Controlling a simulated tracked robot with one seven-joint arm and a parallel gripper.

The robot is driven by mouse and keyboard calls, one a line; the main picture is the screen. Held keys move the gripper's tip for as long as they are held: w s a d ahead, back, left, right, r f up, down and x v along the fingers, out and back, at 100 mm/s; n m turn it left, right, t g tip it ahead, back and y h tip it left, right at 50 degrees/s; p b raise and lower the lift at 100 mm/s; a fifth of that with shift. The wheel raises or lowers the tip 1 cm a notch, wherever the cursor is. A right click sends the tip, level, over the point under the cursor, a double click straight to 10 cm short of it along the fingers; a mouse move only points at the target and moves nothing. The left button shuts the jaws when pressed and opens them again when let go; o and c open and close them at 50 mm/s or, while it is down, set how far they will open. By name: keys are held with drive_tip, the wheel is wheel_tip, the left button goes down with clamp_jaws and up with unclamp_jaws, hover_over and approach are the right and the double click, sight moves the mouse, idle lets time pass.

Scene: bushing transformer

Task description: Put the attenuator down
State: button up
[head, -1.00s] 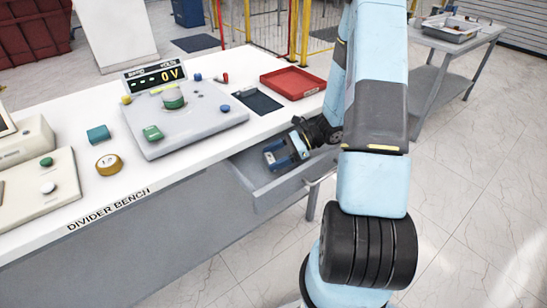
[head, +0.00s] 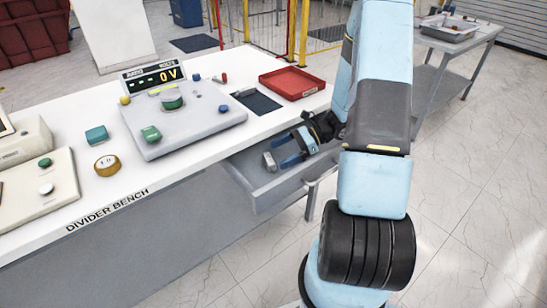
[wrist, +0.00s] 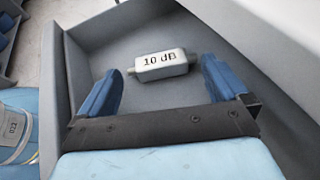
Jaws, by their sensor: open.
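The attenuator, a small grey block marked "10 dB" (wrist: 160,64), lies on the floor of the open grey drawer in the wrist view. It also shows in the head view (head: 269,162), just left of my gripper's fingertips. My gripper (wrist: 155,82) is open, with its blue fingers apart at either side of the attenuator's near side. The attenuator is ahead of the fingers and appears free of them. In the head view my gripper (head: 281,157) is low in the drawer (head: 262,195). The wrist partly hides the drawer's right end.
The white bench top (head: 150,198) lies above the drawer. On it stand a grey panel (head: 185,118) reading 0 V, a red tray (head: 292,82) and a dark mat (head: 256,101). Drawer walls (wrist: 88,45) rise close around my gripper. A grey cart (head: 450,48) stands at the back right.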

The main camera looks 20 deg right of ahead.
drive_tip(key=v, duration=0.8)
drive_tip(key=shift+w, duration=0.1)
drive_tip(key=shift+d+r, duration=0.15)
drive_tip(key=shift+r, duration=0.15)
drive_tip(key=s+a+r+n+t+h, duration=0.1)
drive_tip(key=s+a+r+n+h, duration=0.2)
drive_tip(key=s+r+n, duration=0.3)
drive_tip(key=s+a+r+n+t+h, duration=0.2)
drive_tip(key=s+a+r+n+h, duration=0.2)
drive_tip(key=r, duration=1)
drive_tip(key=s+a+r+n+t+h, duration=0.1)
drive_tip(key=s+a+r+n+h, duration=0.3)
drive_tip(key=s+r+n, duration=0.5)
drive_tip(key=shift+r+h, duration=0.55)
drive_tip(key=shift+h, duration=0.65)
